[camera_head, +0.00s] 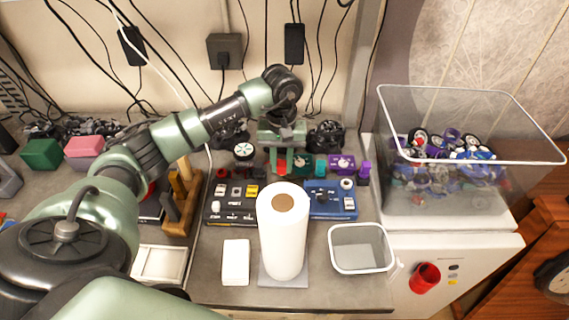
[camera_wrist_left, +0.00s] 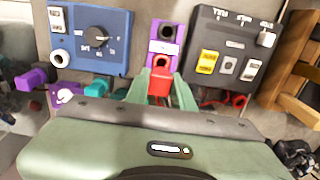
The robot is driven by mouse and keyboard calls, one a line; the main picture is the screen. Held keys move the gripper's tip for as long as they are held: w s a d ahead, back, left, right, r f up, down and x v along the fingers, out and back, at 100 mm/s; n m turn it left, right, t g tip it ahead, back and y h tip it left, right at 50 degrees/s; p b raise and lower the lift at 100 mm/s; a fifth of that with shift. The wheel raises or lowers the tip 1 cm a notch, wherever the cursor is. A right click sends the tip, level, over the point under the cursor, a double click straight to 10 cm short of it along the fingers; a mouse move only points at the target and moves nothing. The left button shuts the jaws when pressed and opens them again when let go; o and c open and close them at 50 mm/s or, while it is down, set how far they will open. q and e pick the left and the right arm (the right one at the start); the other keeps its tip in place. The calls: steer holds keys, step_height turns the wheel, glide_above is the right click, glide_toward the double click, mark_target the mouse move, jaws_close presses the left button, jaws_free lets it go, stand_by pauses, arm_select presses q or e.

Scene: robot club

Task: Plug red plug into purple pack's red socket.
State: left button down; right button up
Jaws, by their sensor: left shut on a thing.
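My left gripper (camera_wrist_left: 161,84) is shut on the red plug (camera_wrist_left: 160,83), which sits between its two green fingers. In the head view the gripper (camera_head: 282,164) is at the back of the bench, behind the white roll. The purple pack (camera_wrist_left: 153,47), with a dark round socket and a pale label, lies just beyond the plug in the wrist view, between a blue box and a dark box. The plug's tip overlaps the pack's near end. My right gripper is not in view.
The blue box (camera_wrist_left: 117,22) and dark box (camera_wrist_left: 221,39) flank the pack closely. A red cable (camera_wrist_left: 215,103) lies beside the gripper. The white roll (camera_head: 283,235) stands in front. A bin of parts (camera_head: 385,170) and a small grey tray (camera_head: 361,268) are at right.

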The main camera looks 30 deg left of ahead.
mark_target(281, 173)
arm_select(q)
steer(key=shift+a+f, duration=0.4)
steer(key=shift+f, duration=0.05)
steer(key=shift+f+b, duration=0.3)
steer(key=shift+b, duration=0.05)
steer(key=shift+d+f+b, duration=0.2)
steer(key=shift+f+b, duration=0.1)
steer(key=shift+f, duration=0.25)
steer(key=shift+f+b, duration=0.35)
steer(key=shift+f, duration=1)
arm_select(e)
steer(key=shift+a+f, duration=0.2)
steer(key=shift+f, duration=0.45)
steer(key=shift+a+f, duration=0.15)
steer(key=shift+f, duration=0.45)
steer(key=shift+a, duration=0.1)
arm_select(q)
steer(key=shift+b, duration=0.3)
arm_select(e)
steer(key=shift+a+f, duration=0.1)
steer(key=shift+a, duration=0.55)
